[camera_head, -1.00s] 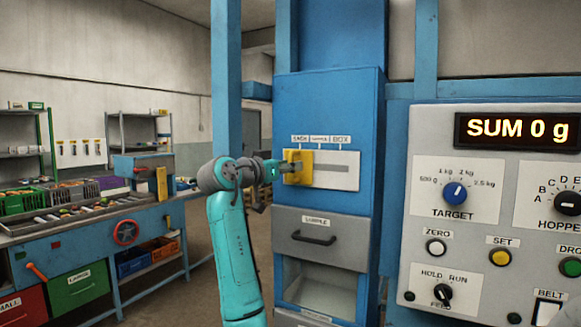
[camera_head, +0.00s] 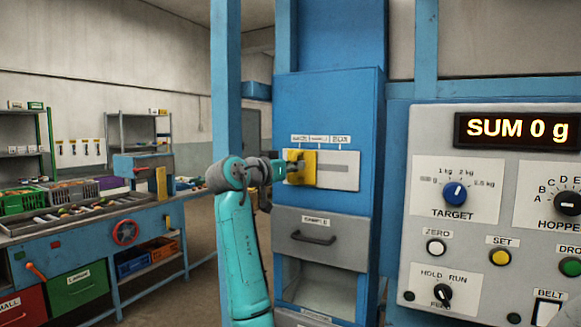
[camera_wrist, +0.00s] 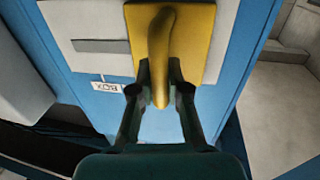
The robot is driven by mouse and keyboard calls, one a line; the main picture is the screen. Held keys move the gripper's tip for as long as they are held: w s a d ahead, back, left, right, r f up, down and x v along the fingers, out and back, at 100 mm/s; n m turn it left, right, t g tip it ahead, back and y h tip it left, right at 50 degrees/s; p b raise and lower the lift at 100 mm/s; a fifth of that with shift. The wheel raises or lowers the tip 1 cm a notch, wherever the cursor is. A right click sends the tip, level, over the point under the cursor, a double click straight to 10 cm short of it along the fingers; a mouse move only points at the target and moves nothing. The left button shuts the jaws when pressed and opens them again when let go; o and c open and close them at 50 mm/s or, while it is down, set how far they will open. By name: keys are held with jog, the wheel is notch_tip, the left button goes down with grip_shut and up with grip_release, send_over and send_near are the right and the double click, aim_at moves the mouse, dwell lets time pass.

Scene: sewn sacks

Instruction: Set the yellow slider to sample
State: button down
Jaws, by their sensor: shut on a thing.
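The yellow slider (camera_head: 309,170) sits at the left part of its slotted white plate (camera_head: 346,181) on the blue cabinet. It is roughly under the leftmost of three small labels, left of the middle one; the lettering is blurred. My gripper (camera_head: 290,168) reaches it from the left. In the wrist view the two dark fingers (camera_wrist: 159,88) are shut on the slider's upright handle, and its yellow base (camera_wrist: 202,38) shows behind. A BOX label (camera_wrist: 107,88) and the empty slot lie to the left there.
A grey drawer (camera_head: 338,240) labelled SAMPLE, with a black handle, is below the slider. A blue post (camera_head: 226,80) stands close behind my arm. The control panel (camera_head: 480,235) with knobs and a SUM 0 g display (camera_head: 517,129) is at right.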

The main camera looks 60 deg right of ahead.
aim_at(311, 167)
jog(key=s, duration=0.5)
jog(key=shift+d, duration=0.2)
jog(key=c, duration=1.1)
grip_release()
jog(key=shift+c, duration=0.2)
jog(key=w+a, duration=0.1)
jog(key=a, duration=1.1)
jog(key=shift+w, duration=0.25)
jog(key=shift+f, duration=0.1)
